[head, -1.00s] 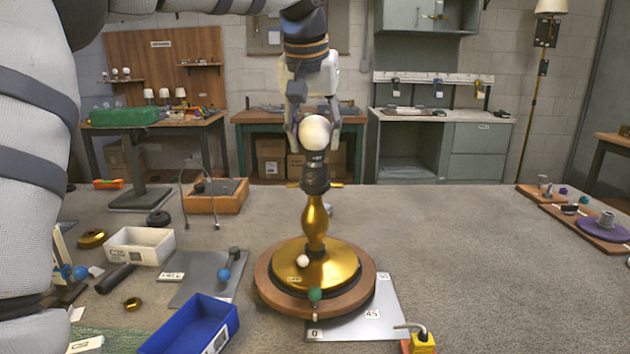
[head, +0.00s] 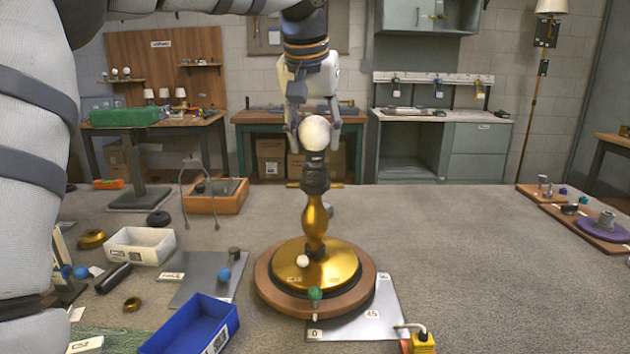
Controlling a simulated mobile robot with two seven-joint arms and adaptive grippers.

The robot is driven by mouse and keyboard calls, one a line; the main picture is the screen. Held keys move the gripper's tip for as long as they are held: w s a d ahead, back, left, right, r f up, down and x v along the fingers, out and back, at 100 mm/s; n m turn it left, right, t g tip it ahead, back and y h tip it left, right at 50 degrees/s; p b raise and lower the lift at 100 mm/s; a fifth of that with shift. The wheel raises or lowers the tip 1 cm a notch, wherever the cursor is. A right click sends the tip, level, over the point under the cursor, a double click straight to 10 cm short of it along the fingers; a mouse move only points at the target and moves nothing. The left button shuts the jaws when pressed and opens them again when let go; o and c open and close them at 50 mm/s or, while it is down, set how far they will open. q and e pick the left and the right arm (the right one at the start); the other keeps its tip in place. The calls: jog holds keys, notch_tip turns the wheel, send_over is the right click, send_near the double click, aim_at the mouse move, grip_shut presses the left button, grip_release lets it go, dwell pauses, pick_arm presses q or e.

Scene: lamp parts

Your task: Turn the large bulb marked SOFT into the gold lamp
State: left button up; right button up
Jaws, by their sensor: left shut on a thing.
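The gold lamp (head: 315,224) stands upright on a round wooden turntable (head: 268,285), with a dark socket (head: 315,178) at its top. A large white bulb (head: 314,132) is upright at the mouth of the socket. My left gripper (head: 318,125) reaches down from above and is shut on the bulb, with fingers on either side of it. I cannot read any marking on the bulb, and how deep its base sits in the socket is hidden. My right gripper does not show.
A grey plate with angle marks (head: 385,300) lies under the turntable. The table's right middle is clear.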

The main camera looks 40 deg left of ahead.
pick_arm(q)
jog(key=shift+f, duration=0.25)
jog(key=m+h, duration=0.2)
jog(key=m, duration=0.3)
jog(key=shift+f, duration=0.1)
jog(key=shift+m+h, duration=0.4)
jog(key=shift+m, duration=0.5)
jog(key=shift+f, duration=0.1)
jog(key=m+h, duration=0.1)
jog(key=m, duration=0.2)
jog(key=shift+a+m, duration=0.1)
jog(key=shift+m, duration=0.2)
jog(key=shift+w+f+m+h, duration=0.15)
jog(key=shift+m+h, duration=0.35)
jog(key=shift+m, duration=0.6)
jog(key=shift+m+g, duration=0.3)
jog(key=shift+m, duration=0.1)
jog(key=shift+s, duration=0.2)
